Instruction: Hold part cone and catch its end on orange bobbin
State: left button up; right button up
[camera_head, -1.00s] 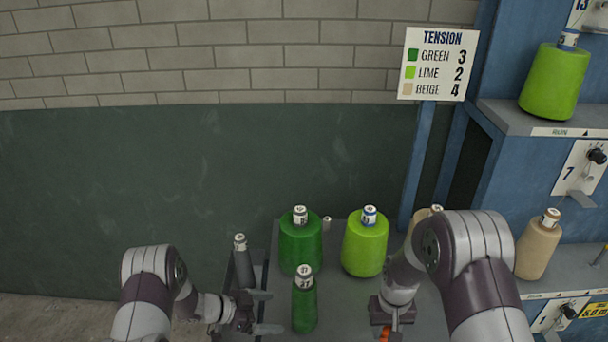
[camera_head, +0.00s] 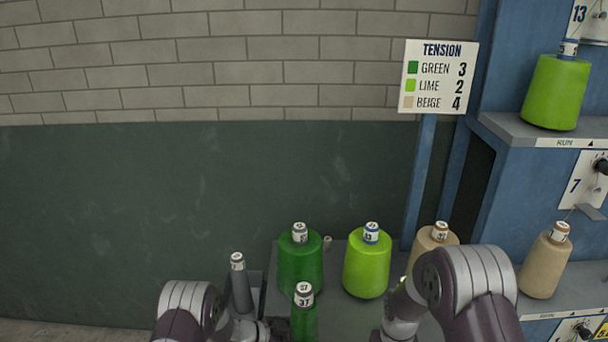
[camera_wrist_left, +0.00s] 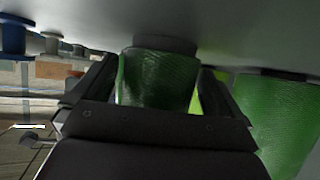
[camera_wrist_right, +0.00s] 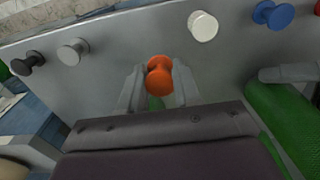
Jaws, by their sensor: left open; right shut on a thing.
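The part cone, a small slim green cone with a cap marked 37 (camera_head: 304,322), stands upright on the grey table's front part. In the left wrist view the green cone (camera_wrist_left: 160,80) sits between the fingers of my open left gripper (camera_wrist_left: 155,92); I cannot tell whether they touch it. The orange bobbin (camera_wrist_right: 159,72) is between the fingertips of my right gripper (camera_wrist_right: 157,86), which is shut on it. The bobbin is out of the head view. No loose thread end can be made out.
Behind stand a large green cone (camera_head: 300,265), a lime cone (camera_head: 367,268) and a beige cone (camera_head: 437,236). A grey cone (camera_head: 240,288) stands left. White (camera_wrist_right: 202,26), blue (camera_wrist_right: 272,14), grey (camera_wrist_right: 73,51) and black (camera_wrist_right: 28,64) bobbins are near the orange one. A blue rack (camera_head: 540,190) is right.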

aim_at(304, 320)
pick_arm(q)
jog(key=c, duration=0.7)
pick_arm(e)
jog(key=shift+w+a+r+n, duration=0.15)
jog(key=shift+w+a+n, duration=0.05)
jog(key=shift+a+n, duration=0.25)
jog(key=w+a+r+n, duration=0.1)
jog(key=a+r+n, duration=0.2)
jog(key=a+n, duration=0.8)
jog(key=a+r+n, duration=0.3)
jog(key=a+n, duration=0.9)
jog(key=n, duration=0.6)
jog(key=shift+w, duration=0.35)
